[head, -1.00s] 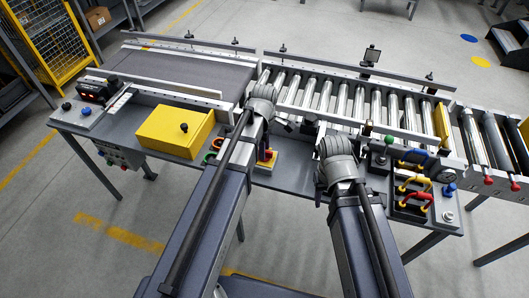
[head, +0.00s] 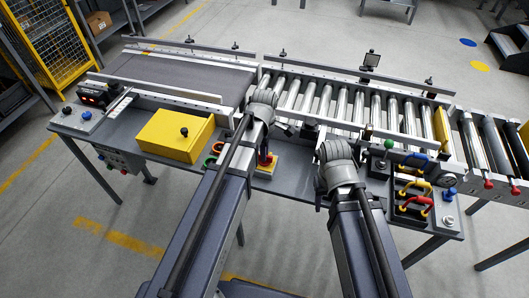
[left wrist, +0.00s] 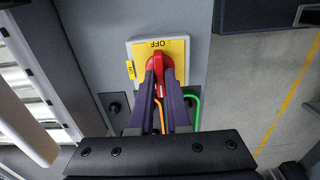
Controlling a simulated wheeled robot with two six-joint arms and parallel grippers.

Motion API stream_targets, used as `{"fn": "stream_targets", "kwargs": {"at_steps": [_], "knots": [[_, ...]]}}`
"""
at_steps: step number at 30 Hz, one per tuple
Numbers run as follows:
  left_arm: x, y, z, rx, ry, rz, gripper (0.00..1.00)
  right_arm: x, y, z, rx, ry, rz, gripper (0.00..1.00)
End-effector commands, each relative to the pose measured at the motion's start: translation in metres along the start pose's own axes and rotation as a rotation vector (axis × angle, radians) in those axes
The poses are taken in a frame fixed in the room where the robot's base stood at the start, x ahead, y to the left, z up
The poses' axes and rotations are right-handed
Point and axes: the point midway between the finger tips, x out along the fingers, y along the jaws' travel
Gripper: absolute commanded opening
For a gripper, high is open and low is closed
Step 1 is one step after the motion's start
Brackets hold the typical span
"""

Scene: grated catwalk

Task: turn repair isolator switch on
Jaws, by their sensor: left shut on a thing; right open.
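The isolator switch is a red rotary handle (left wrist: 156,62) on a yellow plate (left wrist: 178,48) in the left wrist view. The plate reads OFF, upside down in the picture, and a small yellow tag sits at its left edge. In the head view the yellow plate (head: 264,171) shows partly behind my left arm. My left gripper (left wrist: 161,72) has its dark fingers shut on the red handle, one on each side. The handle lies roughly along the picture's vertical, its far end near OFF. My right gripper (head: 335,158) is over the bench's right part; its fingers are largely hidden.
Orange and green cables (left wrist: 194,108) run beside the switch. A roller conveyor (head: 340,100) lies behind. Red and yellow loop handles (head: 412,195) and a green knob (head: 388,144) are at the right.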

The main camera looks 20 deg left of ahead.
Motion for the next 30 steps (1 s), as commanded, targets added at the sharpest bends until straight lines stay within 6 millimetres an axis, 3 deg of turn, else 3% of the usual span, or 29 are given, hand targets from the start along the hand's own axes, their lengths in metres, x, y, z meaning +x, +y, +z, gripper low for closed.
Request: {"fn": "stream_targets", "kwargs": {"at_steps": [11, 30], "knots": [[0.0001, -0.0001, 0.0000, 0.091, 0.000, 0.000, 0.00, 0.0001, 0.0000, 0.0000, 0.000, 0.000, 0.000, 0.50], [0.0001, -0.0001, 0.0001, 0.666, 0.000, 0.000, 0.00, 0.0001, 0.0000, 0.0000, 0.000, 0.000, 0.000, 0.50]]}}
